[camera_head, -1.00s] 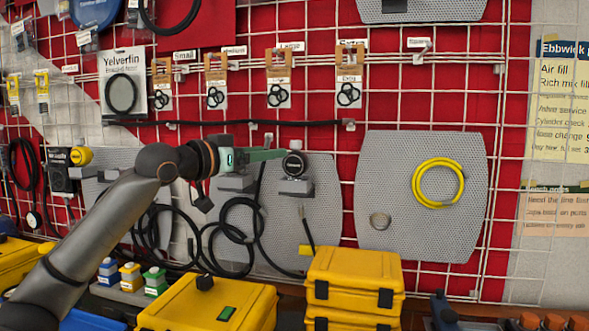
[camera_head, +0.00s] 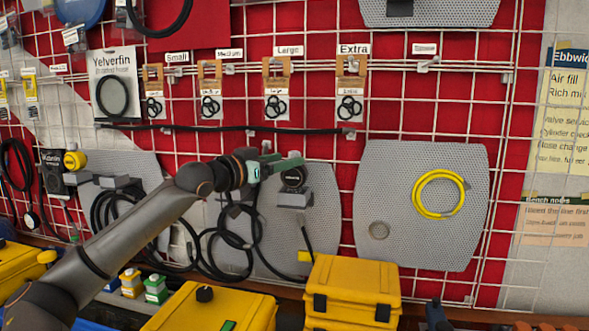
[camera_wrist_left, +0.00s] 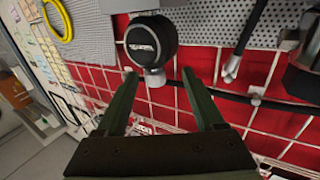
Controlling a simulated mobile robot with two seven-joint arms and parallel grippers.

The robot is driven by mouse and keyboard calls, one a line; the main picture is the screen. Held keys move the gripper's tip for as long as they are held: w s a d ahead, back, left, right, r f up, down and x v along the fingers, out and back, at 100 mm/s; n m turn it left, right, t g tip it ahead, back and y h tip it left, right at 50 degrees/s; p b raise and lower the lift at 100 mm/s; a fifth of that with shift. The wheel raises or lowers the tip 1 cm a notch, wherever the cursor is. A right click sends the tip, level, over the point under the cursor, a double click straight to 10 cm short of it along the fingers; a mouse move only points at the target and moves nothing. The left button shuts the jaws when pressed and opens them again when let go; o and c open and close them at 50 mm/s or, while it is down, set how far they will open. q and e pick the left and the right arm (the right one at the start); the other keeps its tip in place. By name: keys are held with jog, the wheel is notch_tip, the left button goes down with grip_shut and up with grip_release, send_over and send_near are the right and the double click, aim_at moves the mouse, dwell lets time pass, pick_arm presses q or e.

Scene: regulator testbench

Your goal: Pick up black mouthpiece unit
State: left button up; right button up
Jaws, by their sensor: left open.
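The black mouthpiece unit (camera_head: 292,178) is a round black piece hanging with its black hose in front of a grey perforated panel. In the left wrist view the round black unit (camera_wrist_left: 150,42) shows lettering on its face and a grey metal stub. My left gripper (camera_head: 282,162) is beside it, with its green fingers reaching to it from the left. In the left wrist view the gripper (camera_wrist_left: 158,73) is open, and the unit lies just beyond the gap between the fingertips. I cannot tell whether a finger touches it. My right gripper is not in view.
Black hoses (camera_head: 232,225) hang in loops below my left gripper. A yellow coiled hose (camera_head: 438,194) hangs on the grey panel (camera_head: 385,170) at right. Yellow cases (camera_head: 352,283) stand along the bench below. O-ring packs (camera_head: 277,100) hang on the white grid above.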

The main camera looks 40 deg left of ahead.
pick_arm(q)
jog(key=shift+w+d+r+p, duration=0.1)
jog(key=shift+w+p, duration=0.3)
jog(key=shift+w, duration=0.25)
jog(key=shift+w+r+p, duration=0.1)
jog(key=shift+w+p, duration=0.1)
jog(key=shift+p, duration=0.1)
jog(key=w+p, duration=0.1)
jog(key=w, duration=0.1)
jog(key=w+p, duration=0.2)
jog(key=shift+w+d+r, duration=0.15)
jog(key=shift+w+d, duration=0.05)
jog(key=shift+w, duration=0.2)
grip_shut()
dwell(0.5)
